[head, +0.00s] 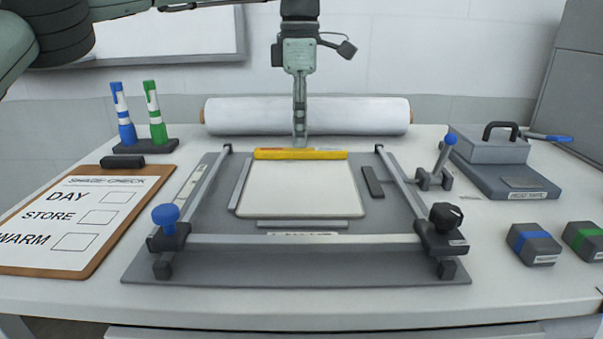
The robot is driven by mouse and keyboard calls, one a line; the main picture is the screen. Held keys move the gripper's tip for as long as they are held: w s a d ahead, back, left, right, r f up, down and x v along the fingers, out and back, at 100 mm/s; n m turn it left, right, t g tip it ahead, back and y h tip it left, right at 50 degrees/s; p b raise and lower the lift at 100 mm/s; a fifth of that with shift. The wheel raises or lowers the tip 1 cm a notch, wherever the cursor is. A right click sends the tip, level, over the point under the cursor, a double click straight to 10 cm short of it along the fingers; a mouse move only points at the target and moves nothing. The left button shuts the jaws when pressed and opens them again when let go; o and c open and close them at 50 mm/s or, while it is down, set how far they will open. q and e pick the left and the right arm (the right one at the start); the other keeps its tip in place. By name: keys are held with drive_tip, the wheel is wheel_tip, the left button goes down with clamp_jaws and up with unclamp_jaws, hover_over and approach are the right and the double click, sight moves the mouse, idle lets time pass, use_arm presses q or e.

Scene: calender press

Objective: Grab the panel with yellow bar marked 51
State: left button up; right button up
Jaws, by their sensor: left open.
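A cream panel (302,190) lies flat in the middle of the grey press frame. A yellow bar (325,155) runs along its far edge; a small reddish mark shows on it, too small to read as a number. My left gripper (299,140) points straight down from above with its fingertips at the bar, left of the bar's middle. Its jaws are seen edge-on and are open. I cannot tell whether they straddle the bar or stand just behind it. My right gripper is not in view.
The press frame (305,240) has a blue knob (165,215) at front left and a black knob (446,216) at front right. A white roll (305,115) lies behind. A clipboard (85,215) lies left. Weighted blocks (534,244) and a handled press (495,148) stand right.

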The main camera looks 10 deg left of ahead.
sight(301, 149)
use_arm(q)
drive_tip(key=shift+f, duration=1.6)
drive_tip(key=shift+c, duration=0.5)
clamp_jaws()
